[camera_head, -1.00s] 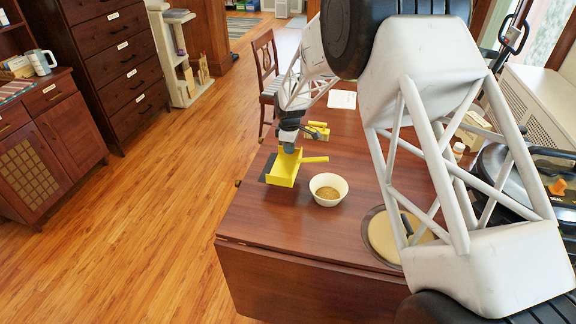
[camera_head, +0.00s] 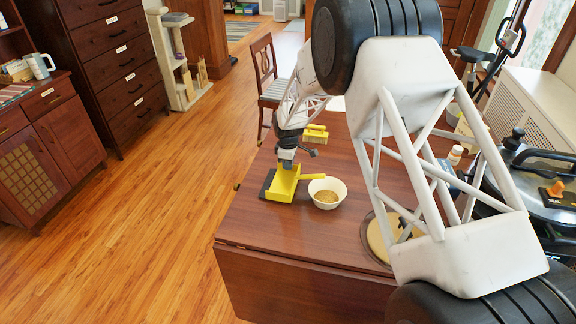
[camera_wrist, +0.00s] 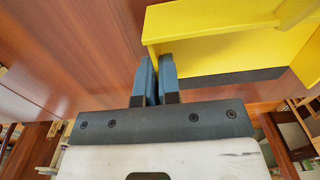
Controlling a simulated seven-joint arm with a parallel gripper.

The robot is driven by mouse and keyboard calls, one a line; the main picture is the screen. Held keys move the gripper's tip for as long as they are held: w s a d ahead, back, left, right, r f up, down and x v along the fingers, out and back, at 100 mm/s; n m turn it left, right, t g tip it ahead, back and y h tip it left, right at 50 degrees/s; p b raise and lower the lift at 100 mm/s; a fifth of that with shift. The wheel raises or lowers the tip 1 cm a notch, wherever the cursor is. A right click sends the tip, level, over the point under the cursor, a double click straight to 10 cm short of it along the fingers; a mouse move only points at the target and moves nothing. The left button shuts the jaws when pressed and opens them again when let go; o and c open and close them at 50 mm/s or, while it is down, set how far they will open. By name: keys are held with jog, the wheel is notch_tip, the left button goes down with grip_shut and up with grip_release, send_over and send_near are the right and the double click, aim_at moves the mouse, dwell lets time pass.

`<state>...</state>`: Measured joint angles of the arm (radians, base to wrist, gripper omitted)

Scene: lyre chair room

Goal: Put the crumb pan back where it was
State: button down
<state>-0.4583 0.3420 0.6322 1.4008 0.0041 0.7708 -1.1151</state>
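The yellow crumb pan (camera_head: 284,190) is at the left side of the brown table (camera_head: 300,232), its handle pointing right toward the bowl. It is low over a dark flat pad (camera_head: 267,184), part of which shows at its left; I cannot tell whether it touches. My gripper (camera_head: 288,164) is directly above the pan, pointing down. In the wrist view my gripper (camera_wrist: 158,62) has its blue fingers nearly together at one corner of the pan (camera_wrist: 215,50), seemingly pinching its wall. The fingertips are partly hidden by the pan's rim.
A white bowl (camera_head: 327,193) with brown contents stands close to the pan's handle end. A yellow item (camera_head: 316,133) lies farther back. A round tan board (camera_head: 384,238) is to the right, partly behind my arm. The table's front left is clear.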

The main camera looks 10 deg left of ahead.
jog(key=shift+f, duration=0.25)
jog(key=shift+f, duration=0.15)
jog(key=c, duration=1.3)
grip_release()
notch_tip(320, 180, up, 12)
jog(key=shift+r, duration=0.15)
dwell(0.3)
